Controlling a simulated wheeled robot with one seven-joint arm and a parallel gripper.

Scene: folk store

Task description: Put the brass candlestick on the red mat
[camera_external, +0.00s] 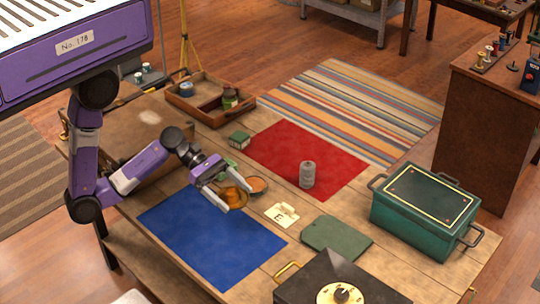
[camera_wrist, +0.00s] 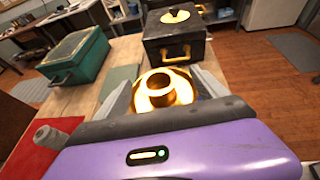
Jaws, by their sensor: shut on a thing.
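The brass candlestick (camera_external: 236,196) is between the fingers of my gripper (camera_external: 231,198), which is shut on it. In the wrist view the candlestick (camera_wrist: 164,92) shows its round cup and wide gold rim, with a finger on each side. In the external view it appears near the blue mat's upper right edge; its height above the table is hard to tell. The red mat (camera_external: 280,145) lies flat farther back on the table, and its edge shows at lower left in the wrist view (camera_wrist: 38,160). A grey can (camera_external: 307,174) stands on its near right part.
The blue mat (camera_external: 205,245) is bare. A small orange-brown dish (camera_external: 257,185), a tag card (camera_external: 281,214) and a green box (camera_external: 239,140) lie near the red mat. A green chest (camera_external: 422,210), dark box (camera_external: 335,285) and wooden tray (camera_external: 207,112) stand around.

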